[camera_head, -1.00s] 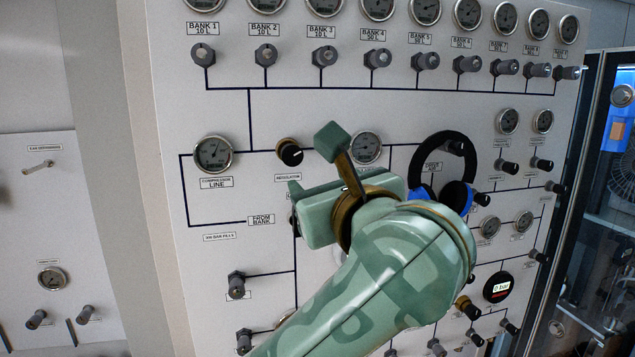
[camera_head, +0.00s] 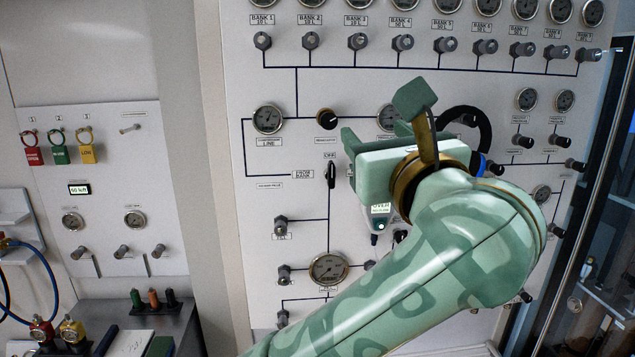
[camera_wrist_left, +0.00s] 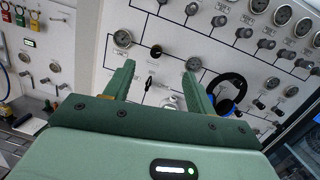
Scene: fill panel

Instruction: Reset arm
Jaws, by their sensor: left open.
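My left gripper (camera_head: 376,140) is pale green and sits in front of the middle of the white gauge panel (camera_head: 275,205), below and right of the black regulator knob (camera_head: 328,118). In the left wrist view, the left gripper (camera_wrist_left: 157,88) has its two green fingers wide apart with nothing between them. The panel surface and a black lever show beyond the fingers. My left arm comes up from the bottom of the head view and hides part of the panel's lower right. My right gripper is not in view.
A black headset with blue pads (camera_head: 468,110) hangs on the panel just right of my gripper. Gauges and knobs cover the panel. A smaller panel (camera_head: 105,185) with coloured padlock tags and a dark bench (camera_head: 165,325) stand at left. A glass-fronted cabinet is at far right.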

